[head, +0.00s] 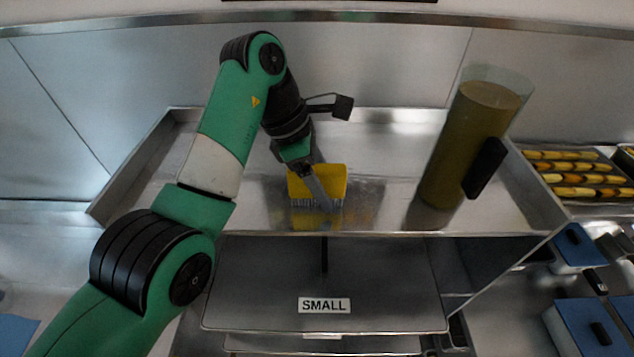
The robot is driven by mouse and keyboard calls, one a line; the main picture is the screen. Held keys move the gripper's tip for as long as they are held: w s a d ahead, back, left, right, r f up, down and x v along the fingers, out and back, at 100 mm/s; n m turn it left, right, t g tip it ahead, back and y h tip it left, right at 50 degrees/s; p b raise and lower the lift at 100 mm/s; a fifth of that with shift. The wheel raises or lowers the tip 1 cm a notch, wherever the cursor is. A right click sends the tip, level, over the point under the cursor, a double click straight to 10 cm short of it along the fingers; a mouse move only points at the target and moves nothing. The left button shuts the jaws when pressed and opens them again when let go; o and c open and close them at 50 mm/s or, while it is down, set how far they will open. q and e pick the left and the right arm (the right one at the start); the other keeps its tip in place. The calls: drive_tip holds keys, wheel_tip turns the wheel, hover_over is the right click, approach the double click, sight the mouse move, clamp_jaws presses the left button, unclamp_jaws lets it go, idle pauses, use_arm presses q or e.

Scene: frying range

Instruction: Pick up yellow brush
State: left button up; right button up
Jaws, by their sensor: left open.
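The yellow brush (333,178) with grey bristles stands on the metal shelf (385,190), near its front edge in the middle of the head view. My left gripper (320,190) reaches down from above, and its fingers overlap the front of the brush in the picture. The gripper is open. I cannot tell whether the fingers touch the brush, and part of the brush is hidden behind them. My right gripper does not show.
A tall pitcher (465,145) of brownish liquid with a black handle stands on the shelf to the right. Below is a panel labelled SMALL (324,305). Trays of food (575,172) and blue-lidded containers (575,245) are at the right. The shelf's left part is clear.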

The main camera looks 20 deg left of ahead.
use_arm(q)
clamp_jaws()
idle(1.4)
